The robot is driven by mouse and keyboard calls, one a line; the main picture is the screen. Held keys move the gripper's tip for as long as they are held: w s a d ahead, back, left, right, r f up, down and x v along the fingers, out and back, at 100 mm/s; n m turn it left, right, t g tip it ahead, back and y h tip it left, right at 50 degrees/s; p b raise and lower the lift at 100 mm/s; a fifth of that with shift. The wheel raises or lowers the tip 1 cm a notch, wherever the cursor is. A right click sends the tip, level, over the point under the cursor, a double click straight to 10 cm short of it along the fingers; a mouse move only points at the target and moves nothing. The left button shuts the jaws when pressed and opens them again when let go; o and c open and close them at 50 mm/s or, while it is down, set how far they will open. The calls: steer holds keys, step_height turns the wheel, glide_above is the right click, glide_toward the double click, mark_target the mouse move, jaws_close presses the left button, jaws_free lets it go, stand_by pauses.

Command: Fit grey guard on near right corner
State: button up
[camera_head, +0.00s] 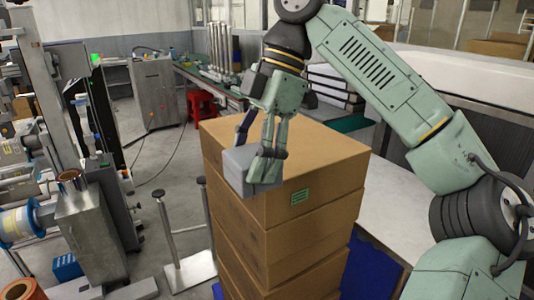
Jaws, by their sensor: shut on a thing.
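My gripper (267,155) points down and is shut on the grey guard (240,168), a small block-like grey piece. The other visible top corners look bare.
A metal stand with upright posts (190,268) is close to the left of the stack. A blue pallet (370,248) shows beneath it. A white surface (405,210) lies to the right. A red stool (201,104) and a long bench (226,88) are behind.

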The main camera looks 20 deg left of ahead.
steer(key=w+p, duration=0.1)
steer(key=w, duration=0.4)
steer(key=shift+d+f, duration=0.1)
steer(key=shift+f, duration=0.05)
steer(key=f, duration=0.1)
steer(key=w+f, duration=0.1)
steer(key=shift+f, duration=0.85)
steer(key=shift+f, duration=0.2)
steer(key=shift+f, duration=0.45)
steer(key=o, duration=1.1)
steer(key=shift+o, duration=0.2)
steer(key=v, duration=0.8)
steer(key=shift+r, duration=0.4)
